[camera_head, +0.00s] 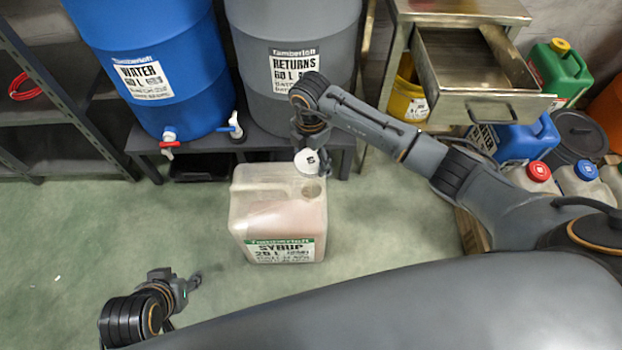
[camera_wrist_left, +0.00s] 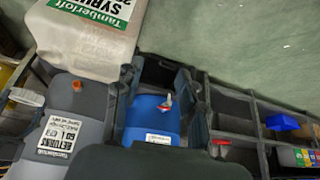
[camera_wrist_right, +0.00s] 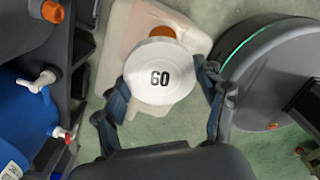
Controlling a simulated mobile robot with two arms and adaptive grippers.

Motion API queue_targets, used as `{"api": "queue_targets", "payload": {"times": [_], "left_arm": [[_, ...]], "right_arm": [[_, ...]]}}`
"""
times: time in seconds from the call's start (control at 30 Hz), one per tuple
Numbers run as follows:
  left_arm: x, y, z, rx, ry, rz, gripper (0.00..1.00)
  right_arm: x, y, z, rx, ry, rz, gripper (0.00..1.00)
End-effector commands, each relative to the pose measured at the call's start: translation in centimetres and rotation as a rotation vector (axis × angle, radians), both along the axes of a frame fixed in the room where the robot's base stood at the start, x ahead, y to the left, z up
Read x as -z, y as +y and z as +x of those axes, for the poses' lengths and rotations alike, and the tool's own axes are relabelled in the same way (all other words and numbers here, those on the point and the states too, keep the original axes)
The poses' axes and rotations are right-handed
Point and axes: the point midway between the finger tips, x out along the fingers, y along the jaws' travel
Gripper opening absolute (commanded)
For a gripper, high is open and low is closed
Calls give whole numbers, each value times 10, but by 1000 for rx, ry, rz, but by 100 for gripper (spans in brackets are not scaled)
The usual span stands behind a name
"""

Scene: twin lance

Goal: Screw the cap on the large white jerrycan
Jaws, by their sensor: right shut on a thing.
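The large white jerrycan (camera_head: 278,212), labelled SYRUP 20 L, stands upright on the floor. Its round uncapped opening (camera_head: 312,190) is at the top right. In the right wrist view the opening (camera_wrist_right: 163,32) shows orange-brown inside, just beyond the cap. My right gripper (camera_head: 311,160) is shut on a white round cap (camera_head: 308,163), marked 60 in the right wrist view (camera_wrist_right: 160,72). It holds the cap above and behind the opening, apart from it. My left gripper (camera_head: 192,284) is low at the left, away from the jerrycan, empty, with its fingers (camera_wrist_left: 155,95) spread.
A blue WATER barrel (camera_head: 150,60) and a grey RETURNS barrel (camera_head: 295,50), with taps, stand on a dark bench (camera_head: 210,143) behind the jerrycan. A metal cabinet with an open drawer (camera_head: 480,85) is at the right. The floor left of the jerrycan is clear.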

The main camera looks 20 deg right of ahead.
Motion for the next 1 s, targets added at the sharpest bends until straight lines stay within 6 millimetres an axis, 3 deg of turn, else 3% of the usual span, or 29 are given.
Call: {"api": "queue_targets", "payload": {"times": [0.03, 0.2, 0.47, 1.0], "left_arm": [[2, 0, -1, 0, -11, -1, 40], [-10, 1, -6, -2, -26, -2, 40], [-18, -1, 1, 1, -69, -12, 40], [-41, -17, 48, 21, -316, -65, 40]], "right_arm": [[20, 1, -2, 81, 2, 2, 33], [42, 1, -5, 279, 1, 1, 33], [48, 1, -5, 334, -1, 1, 33], [58, 1, -5, 330, -1, 1, 33]]}}
